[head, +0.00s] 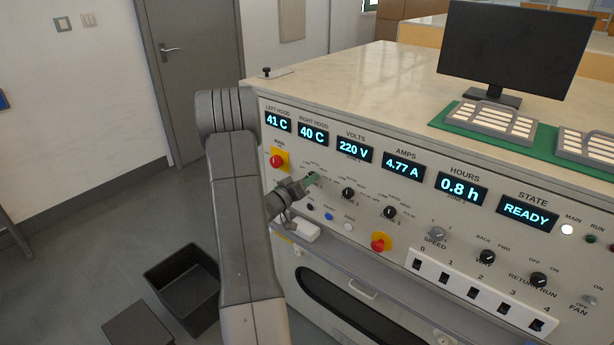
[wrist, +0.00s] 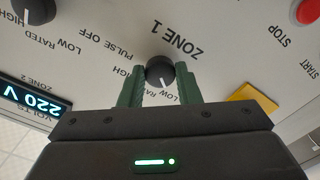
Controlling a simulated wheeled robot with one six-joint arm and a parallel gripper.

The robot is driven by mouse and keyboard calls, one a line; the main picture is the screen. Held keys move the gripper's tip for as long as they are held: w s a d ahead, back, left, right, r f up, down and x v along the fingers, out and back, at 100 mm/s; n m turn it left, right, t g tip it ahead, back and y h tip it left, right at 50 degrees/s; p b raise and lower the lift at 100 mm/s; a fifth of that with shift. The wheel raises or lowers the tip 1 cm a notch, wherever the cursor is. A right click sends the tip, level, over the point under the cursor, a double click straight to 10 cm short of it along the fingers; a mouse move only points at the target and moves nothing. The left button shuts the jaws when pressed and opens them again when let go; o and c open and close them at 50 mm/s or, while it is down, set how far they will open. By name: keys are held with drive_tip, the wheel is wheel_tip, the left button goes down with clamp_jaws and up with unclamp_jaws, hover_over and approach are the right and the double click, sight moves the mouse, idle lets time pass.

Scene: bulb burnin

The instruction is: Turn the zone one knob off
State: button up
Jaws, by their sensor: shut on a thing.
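The zone one knob (wrist: 160,71) is a round black knob with a white pointer line, under the ZONE 1 lettering, which is upside down in the wrist view. Its pointer faces down and slightly right in that view, toward the LOW RATED lettering. My gripper (wrist: 160,84) has its green fingers on both sides of the knob and is shut on it. In the head view my gripper (head: 309,181) is at the panel's left part and mostly hides the knob.
Beside it are the zone 2 knob (head: 348,193), the zone 3 knob (head: 390,212) and a red stop button on yellow (head: 381,242). Another red button (head: 276,161) is at upper left. A dark open bin (head: 184,287) stands on the floor.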

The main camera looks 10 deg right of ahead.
drive_tip(key=n+p, duration=0.2)
drive_tip(key=n, duration=0.3)
drive_tip(key=shift+n+p, duration=0.3)
drive_tip(key=shift+p, duration=0.05)
idle(0.4)
drive_tip(key=o, duration=1)
drive_tip(key=b+v, duration=0.2)
drive_tip(key=v, duration=1.2)
drive_tip(key=shift+d, duration=0.15)
